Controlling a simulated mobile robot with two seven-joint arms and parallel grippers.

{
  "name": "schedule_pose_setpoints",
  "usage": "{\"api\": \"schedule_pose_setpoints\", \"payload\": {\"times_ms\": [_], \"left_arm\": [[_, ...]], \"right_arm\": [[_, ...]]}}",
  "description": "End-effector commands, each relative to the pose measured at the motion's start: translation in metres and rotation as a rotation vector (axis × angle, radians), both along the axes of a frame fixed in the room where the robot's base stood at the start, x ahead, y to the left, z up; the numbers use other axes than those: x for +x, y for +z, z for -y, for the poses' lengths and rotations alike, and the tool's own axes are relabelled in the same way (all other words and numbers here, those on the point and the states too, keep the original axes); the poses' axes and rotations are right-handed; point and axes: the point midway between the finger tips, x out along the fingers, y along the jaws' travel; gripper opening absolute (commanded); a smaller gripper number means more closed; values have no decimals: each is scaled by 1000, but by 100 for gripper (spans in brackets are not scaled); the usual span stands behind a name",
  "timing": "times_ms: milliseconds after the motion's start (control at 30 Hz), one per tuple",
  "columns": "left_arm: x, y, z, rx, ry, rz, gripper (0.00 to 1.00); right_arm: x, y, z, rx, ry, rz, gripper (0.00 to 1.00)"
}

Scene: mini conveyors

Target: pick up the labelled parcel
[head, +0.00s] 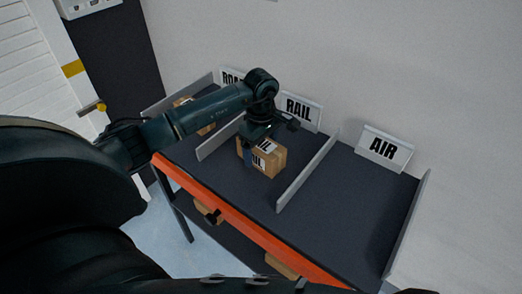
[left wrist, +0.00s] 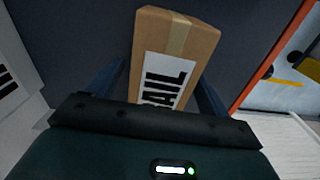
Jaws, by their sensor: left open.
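A brown cardboard parcel (head: 275,166) with white labels sits in the RAIL lane of the dark table. In the left wrist view the parcel (left wrist: 203,42) shows a tan tape strip and a white label reading "RAIL", partly cut off by the gripper body. My left gripper (head: 254,148) is over the parcel in the head view, its fingers pointing down. In the left wrist view its two blue fingers stand on either side of the parcel's near end, open. Whether they touch it cannot be told. My right gripper is not in view.
Grey dividers (head: 306,174) flank the lane. A RAIL sign (head: 299,109) and an AIR sign (head: 384,149) stand at the back. Another parcel (head: 206,128) lies in the left lane, partly behind my arm. The AIR lane (head: 360,200) is empty. An orange edge (head: 232,217) runs along the front.

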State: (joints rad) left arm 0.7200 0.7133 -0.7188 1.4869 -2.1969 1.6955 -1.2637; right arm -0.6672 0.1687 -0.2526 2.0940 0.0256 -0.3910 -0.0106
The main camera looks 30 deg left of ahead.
Motion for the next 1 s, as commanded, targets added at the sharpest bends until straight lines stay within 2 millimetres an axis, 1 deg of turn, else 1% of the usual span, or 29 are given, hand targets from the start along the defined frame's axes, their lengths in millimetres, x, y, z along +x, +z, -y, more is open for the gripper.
{"api": "schedule_pose_setpoints", "payload": {"times_ms": [100, 133, 800, 1000], "left_arm": [[0, 0, 0, 0, 0, 0, 80], [0, 0, 0, 0, 0, 0, 78], [0, 1, 0, 0, 0, 0, 24], [1, 2, 0, 0, 0, 2, 23]], "right_arm": [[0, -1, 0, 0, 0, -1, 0], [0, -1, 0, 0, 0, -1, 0], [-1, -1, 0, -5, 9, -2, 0], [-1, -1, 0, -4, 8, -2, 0]]}}
